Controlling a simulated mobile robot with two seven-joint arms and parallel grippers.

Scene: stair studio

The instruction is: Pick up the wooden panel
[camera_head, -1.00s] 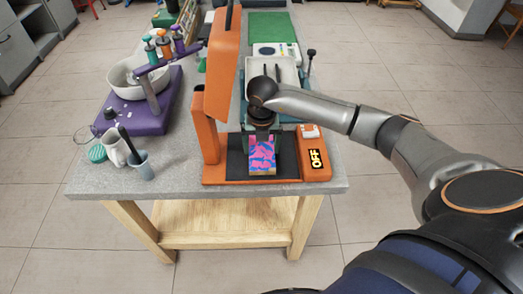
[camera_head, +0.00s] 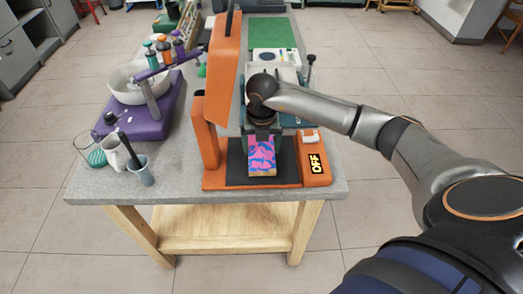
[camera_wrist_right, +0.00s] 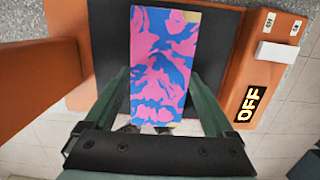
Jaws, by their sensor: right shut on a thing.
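The wooden panel (camera_head: 262,158) has a pink and blue camouflage pattern on top and a bare wood edge. It is over the black pad of the orange press, under its raised upper part; I cannot tell whether it still touches the pad. My right gripper (camera_head: 262,136) is shut on the panel's far end, with one finger at each long side. In the right wrist view the panel (camera_wrist_right: 163,62) lies lengthwise between the green fingers. My left gripper is not in view.
The orange press (camera_head: 222,100) has a tall tilted arm left of the panel and a box reading OFF (camera_head: 316,163) at right. Cups (camera_head: 140,165) and a purple stand with a white bowl (camera_head: 130,82) are at left. A green mat (camera_head: 268,32) lies farther back.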

